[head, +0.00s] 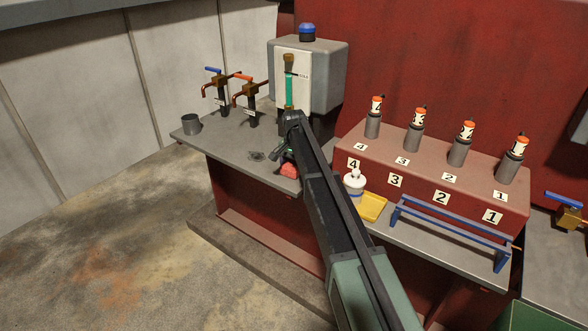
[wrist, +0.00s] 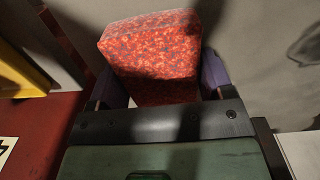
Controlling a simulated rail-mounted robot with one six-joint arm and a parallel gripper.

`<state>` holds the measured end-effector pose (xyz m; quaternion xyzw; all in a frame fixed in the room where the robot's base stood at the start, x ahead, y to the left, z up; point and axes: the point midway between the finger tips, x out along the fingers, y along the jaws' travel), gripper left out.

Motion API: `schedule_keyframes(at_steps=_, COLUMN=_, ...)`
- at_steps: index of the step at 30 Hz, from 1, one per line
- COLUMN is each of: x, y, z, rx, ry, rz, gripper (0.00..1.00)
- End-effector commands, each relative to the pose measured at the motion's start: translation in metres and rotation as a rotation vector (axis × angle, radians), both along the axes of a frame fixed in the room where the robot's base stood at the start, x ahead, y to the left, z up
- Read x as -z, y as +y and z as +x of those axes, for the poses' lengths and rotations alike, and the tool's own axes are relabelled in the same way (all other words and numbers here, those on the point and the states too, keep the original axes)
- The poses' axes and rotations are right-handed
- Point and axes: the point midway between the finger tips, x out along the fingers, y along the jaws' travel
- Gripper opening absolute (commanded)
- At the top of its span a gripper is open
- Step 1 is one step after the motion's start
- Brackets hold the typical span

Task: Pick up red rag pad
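The red rag pad (wrist: 155,50) is a speckled red block, large in the wrist view. It lies between the two fingers of my gripper (wrist: 165,85) and fills the gap, with a finger along each side. I cannot tell whether the fingers press on it. In the head view the pad (head: 289,170) shows on the grey bench top (head: 225,147), just below my gripper (head: 287,152). The arm hides part of the gripper and the bench behind it.
A white bottle (head: 354,183) and a yellow tray (head: 372,207) stand right of the arm. A blue rail (head: 455,222) and a red numbered rack (head: 425,185) with cylinders lie farther right. A grey cup (head: 191,124), copper-piped valves (head: 251,95) and a grey dispenser box (head: 325,75) stand left and behind.

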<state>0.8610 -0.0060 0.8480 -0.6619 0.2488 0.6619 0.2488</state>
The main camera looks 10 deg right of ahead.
Motion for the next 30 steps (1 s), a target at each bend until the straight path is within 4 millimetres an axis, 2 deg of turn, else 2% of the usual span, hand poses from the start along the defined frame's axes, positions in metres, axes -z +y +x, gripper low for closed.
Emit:
schedule_keyframes(at_steps=1, x=0.0, y=0.0, z=0.0, rx=0.0, ry=0.0, rz=0.0, gripper=0.62)
schedule_keyframes(at_steps=3, x=0.0, y=0.0, z=0.0, rx=0.0, ry=0.0, rz=0.0, gripper=0.51)
schedule_keyframes(at_steps=11, x=-0.001, y=0.0, z=0.0, rx=0.0, ry=0.0, rz=0.0, gripper=0.51)
schedule_keyframes(at_steps=17, x=-0.017, y=0.0, z=0.0, rx=0.0, ry=0.0, rz=0.0, gripper=0.51)
schedule_keyframes(at_steps=20, x=-0.034, y=0.0, z=0.0, rx=0.0, ry=0.0, rz=0.0, gripper=0.51)
schedule_keyframes(at_steps=23, x=-0.06, y=0.0, z=0.0, rx=0.0, ry=0.0, rz=0.0, gripper=0.51)
schedule_keyframes(at_steps=30, x=-0.152, y=0.0, z=0.0, rx=0.0, ry=0.0, rz=0.0, gripper=0.51)
